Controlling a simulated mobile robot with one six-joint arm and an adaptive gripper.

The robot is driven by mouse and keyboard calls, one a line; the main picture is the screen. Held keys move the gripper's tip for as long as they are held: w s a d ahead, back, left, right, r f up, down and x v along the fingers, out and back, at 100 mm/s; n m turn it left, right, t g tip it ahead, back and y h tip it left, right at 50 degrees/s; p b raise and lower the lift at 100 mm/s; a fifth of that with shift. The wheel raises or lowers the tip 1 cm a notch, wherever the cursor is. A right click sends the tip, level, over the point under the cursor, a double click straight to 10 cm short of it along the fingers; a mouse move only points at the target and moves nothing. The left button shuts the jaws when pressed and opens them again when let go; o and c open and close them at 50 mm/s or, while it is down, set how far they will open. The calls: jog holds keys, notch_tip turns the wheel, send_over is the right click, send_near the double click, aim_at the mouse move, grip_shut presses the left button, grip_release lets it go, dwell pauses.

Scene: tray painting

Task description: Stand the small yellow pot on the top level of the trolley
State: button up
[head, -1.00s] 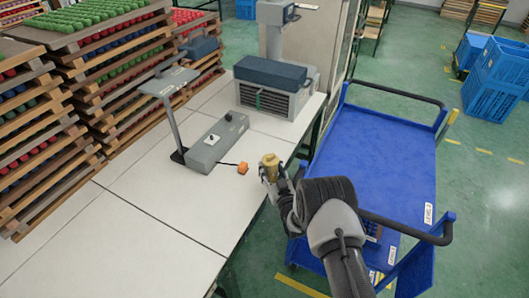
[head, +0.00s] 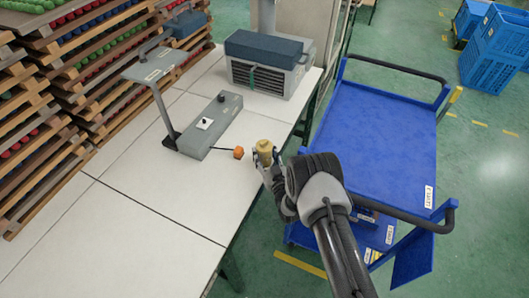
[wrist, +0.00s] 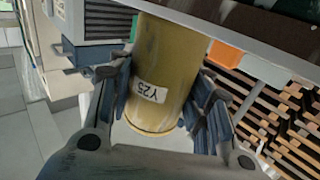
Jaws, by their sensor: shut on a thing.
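The small yellow pot (head: 264,148) is held in my gripper (head: 266,157) near the right edge of the white table. In the wrist view the pot (wrist: 168,65) sits between both fingers of my gripper (wrist: 170,100), and a label reading Y25 shows on its side. The head view does not clearly show whether the pot is clear of the table. The blue trolley stands to the right of the table. Its top level (head: 375,140) is a flat, empty blue deck, partly covered at the lower left by my arm. A lower level (head: 380,235) shows below it.
A grey box with a post (head: 210,125) and an orange piece (head: 239,153) stand on the table (head: 150,210) left of the gripper. A grey machine (head: 268,65) is at the back. The trolley has a dark handle (head: 400,213) at its near end. Blue crates (head: 495,50) stand far right.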

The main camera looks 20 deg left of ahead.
jog(key=o, duration=0.8)
jog(key=shift+c, duration=0.2)
